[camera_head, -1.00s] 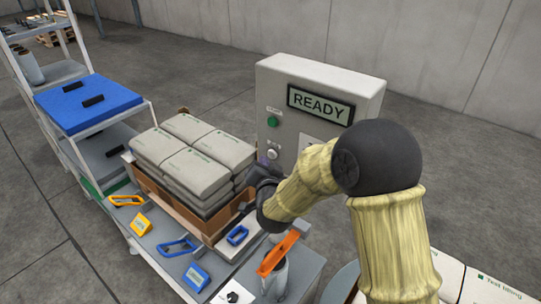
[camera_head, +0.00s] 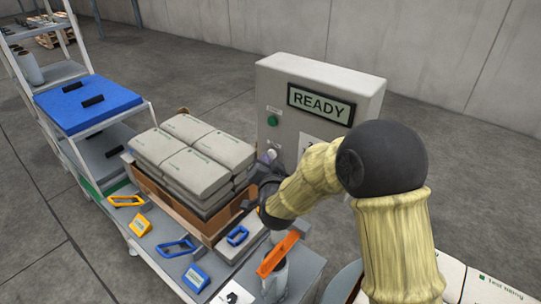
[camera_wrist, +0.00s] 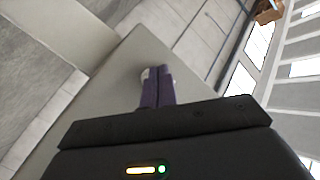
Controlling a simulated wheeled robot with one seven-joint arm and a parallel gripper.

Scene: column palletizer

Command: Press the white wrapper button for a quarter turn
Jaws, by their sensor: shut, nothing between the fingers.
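The white wrapper button (camera_head: 273,154) is on the front of the grey control box (camera_head: 290,80), below a green button (camera_head: 272,121). My gripper (camera_head: 266,158) is shut and empty, its purple fingertips at the white button. In the wrist view the shut fingers (camera_wrist: 157,86) point at the box face, and a small pale part of the button (camera_wrist: 145,74) shows beside their tips. The fingers hide most of the button there, and I cannot tell whether they touch it. The display (camera_head: 320,104) reads READY.
A carton of stacked grey bags (camera_head: 195,155) stands left of the box on the bench. A blue-topped rack (camera_head: 90,100) is at left. More bags (camera_head: 485,290) lie at lower right.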

